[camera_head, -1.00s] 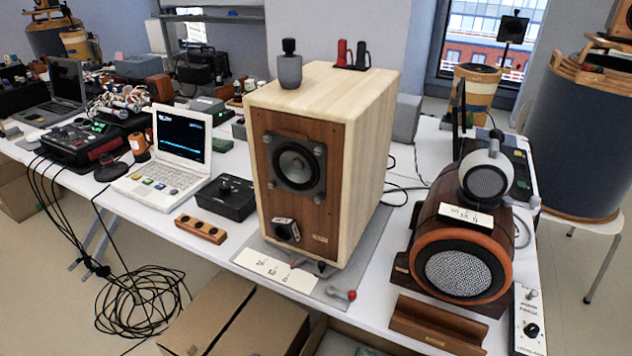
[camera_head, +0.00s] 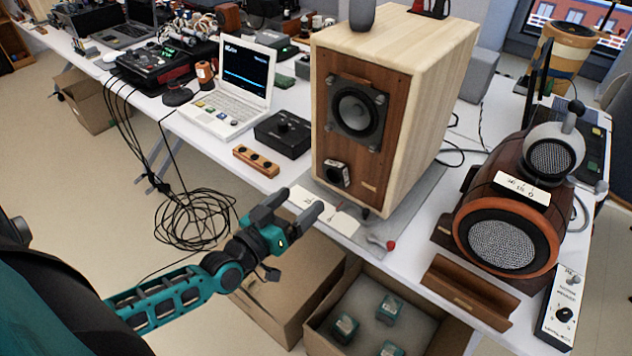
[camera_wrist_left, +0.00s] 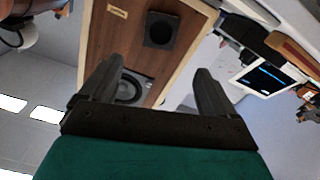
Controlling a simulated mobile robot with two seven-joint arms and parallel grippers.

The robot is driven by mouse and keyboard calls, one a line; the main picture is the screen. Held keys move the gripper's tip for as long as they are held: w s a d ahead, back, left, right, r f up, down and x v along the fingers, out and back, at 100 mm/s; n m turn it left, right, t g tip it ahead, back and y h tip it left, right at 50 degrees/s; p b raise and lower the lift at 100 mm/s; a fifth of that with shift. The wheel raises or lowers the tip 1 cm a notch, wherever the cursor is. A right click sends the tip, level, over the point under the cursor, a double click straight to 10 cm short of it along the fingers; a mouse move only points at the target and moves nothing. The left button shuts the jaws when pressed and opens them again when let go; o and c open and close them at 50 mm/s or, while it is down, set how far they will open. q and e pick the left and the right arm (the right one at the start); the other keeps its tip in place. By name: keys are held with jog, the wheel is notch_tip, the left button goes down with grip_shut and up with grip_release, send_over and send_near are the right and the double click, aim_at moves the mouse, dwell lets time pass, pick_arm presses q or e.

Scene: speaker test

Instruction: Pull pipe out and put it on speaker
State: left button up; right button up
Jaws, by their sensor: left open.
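The wooden speaker (camera_head: 359,125) stands on the table, with a round driver (camera_head: 357,108) in its brown front. A small dark, light-edged fitting (camera_head: 336,174) sits low on that front; it may be the pipe's end, but I cannot tell. In the left wrist view, the speaker front (camera_wrist_left: 108,45) appears upside down with a dark square fitting (camera_wrist_left: 162,30). My left gripper (camera_head: 296,204) is open and empty, in front of and below the speaker, apart from it. Its two fingers (camera_wrist_left: 159,75) frame the speaker front in the wrist view. My right gripper is not in view.
A round orange-rimmed speaker (camera_head: 505,240) stands at right, behind a brown wooden cradle (camera_head: 468,292). A white card (camera_head: 325,212) and a red-tipped item (camera_head: 382,243) lie before the wooden speaker. A laptop (camera_head: 236,90) and black box (camera_head: 283,134) stand left. An open carton (camera_head: 372,313) sits below.

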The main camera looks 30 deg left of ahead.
aim_at(332, 171)
pick_arm(q)
jog(key=w, duration=0.3)
jog(key=w+d, duration=0.1)
jog(key=w, duration=0.3)
jog(key=w+b, duration=0.1)
jog(key=w, duration=0.3)
jog(key=shift+d, duration=0.35)
jog(key=shift+c, duration=0.2)
jog(key=c, duration=1.2)
jog(key=shift+o, duration=0.2)
jog(key=s+a+p, duration=0.1)
jog(key=s+p, duration=0.2)
jog(key=s, duration=0.9)
jog(key=shift+s+a, duration=0.15)
jog(key=shift+a, duration=0.25)
dwell(1.0)
